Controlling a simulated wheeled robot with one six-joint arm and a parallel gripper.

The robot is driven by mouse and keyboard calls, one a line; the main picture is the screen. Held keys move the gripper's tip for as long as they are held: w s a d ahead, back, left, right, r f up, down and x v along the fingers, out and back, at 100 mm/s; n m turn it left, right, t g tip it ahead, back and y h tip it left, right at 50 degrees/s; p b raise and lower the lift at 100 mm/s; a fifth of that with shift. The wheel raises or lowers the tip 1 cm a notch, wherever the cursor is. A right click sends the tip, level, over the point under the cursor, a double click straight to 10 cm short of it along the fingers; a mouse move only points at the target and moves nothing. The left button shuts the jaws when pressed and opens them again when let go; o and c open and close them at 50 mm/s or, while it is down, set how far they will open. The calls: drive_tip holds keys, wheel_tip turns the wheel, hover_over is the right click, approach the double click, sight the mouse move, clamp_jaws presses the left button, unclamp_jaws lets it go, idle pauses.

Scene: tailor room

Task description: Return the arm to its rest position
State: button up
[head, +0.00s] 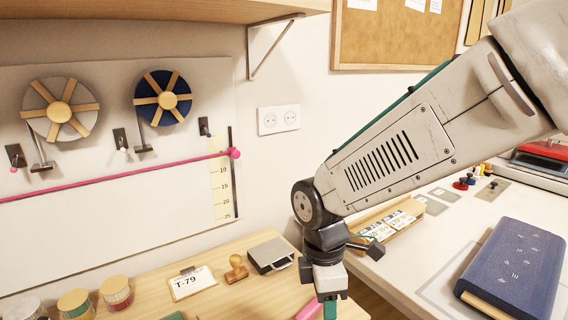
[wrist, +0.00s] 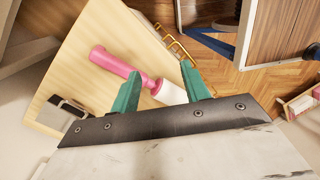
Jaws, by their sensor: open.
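My arm reaches from the upper right of the head view down to the wooden table. My gripper (head: 329,308) points down over the table's right end, and its tips are cut off by the lower picture edge. In the wrist view the two green fingers of my gripper (wrist: 160,70) stand apart, open. A pink-handled tool with a white end (wrist: 115,62) lies beyond the fingers and shows partly between them. The pink handle also shows in the head view (head: 307,311), just left of my gripper. I cannot tell how far it is below the fingertips.
The wooden table (head: 225,292) holds a T-79 card (head: 193,282), a stamp (head: 236,267), a grey box (head: 270,254) and thread spools (head: 116,292). A white table (head: 410,262) at right holds a blue fabric bolt (head: 515,268). A shelf (head: 150,10) overhangs at upper left.

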drive_tip(key=s+d+r+m+t, duration=0.1)
drive_tip(key=s+d+r+m, duration=0.4)
drive_tip(key=s+d+m, duration=0.2)
drive_tip(key=s+d+r+m+t, duration=0.1)
drive_tip(key=s+d+r+m, duration=0.5)
drive_tip(key=d+m, duration=0.5)
drive_tip(key=shift+s+d+r+m+t+y, duration=0.2)
drive_tip(key=shift+s+d+m+t+y, duration=0.15)
drive_tip(key=shift+d+m+y, duration=0.1)
drive_tip(key=shift+c, duration=0.9)
drive_tip(key=shift+a, duration=0.1)
drive_tip(key=shift+c, duration=0.2)
